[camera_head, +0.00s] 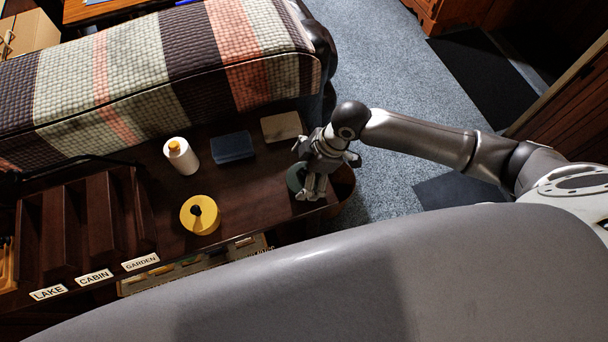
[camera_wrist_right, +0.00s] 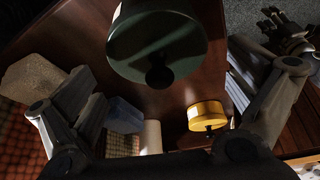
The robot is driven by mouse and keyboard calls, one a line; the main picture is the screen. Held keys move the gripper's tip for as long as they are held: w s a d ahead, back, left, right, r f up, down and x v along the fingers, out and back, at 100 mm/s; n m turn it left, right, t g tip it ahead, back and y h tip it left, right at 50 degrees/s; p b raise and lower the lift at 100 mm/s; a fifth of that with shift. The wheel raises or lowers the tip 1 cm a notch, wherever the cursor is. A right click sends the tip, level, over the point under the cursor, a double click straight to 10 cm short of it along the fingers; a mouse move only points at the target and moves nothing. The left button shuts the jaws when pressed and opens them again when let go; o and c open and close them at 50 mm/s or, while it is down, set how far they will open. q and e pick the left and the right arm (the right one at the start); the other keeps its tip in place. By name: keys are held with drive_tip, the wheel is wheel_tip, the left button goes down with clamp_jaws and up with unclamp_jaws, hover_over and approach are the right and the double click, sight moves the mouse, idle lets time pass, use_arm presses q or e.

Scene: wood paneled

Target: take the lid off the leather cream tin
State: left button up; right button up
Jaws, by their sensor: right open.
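A dark green round tin (camera_head: 294,178) stands near the right end of the dark wooden table. In the right wrist view the green tin (camera_wrist_right: 150,40) shows its lid with a dark knob (camera_wrist_right: 159,76). No wording on it is legible, so I cannot confirm which tin holds leather cream. My right gripper (camera_head: 312,188) is open over the green tin and partly hides it. Its spread fingers (camera_wrist_right: 170,108) show on both sides in the wrist view, holding nothing. A dark jointed part (camera_wrist_right: 288,30) at the wrist view's upper right looks like my left gripper; its jaws are unclear.
A yellow tin (camera_head: 186,219) with a dark knob stands left of the green one. A white bottle (camera_head: 184,160), blue box (camera_head: 232,147) and beige block (camera_head: 281,127) stand behind. A labelled wooden rack (camera_head: 72,225) fills the left. A blanket-covered bench (camera_head: 140,65) borders the back.

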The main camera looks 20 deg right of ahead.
drive_tip(key=c, duration=1.2)
drive_tip(key=shift+s+d, duration=0.1)
drive_tip(key=shift+s, duration=0.05)
drive_tip(key=c, duration=0.4)
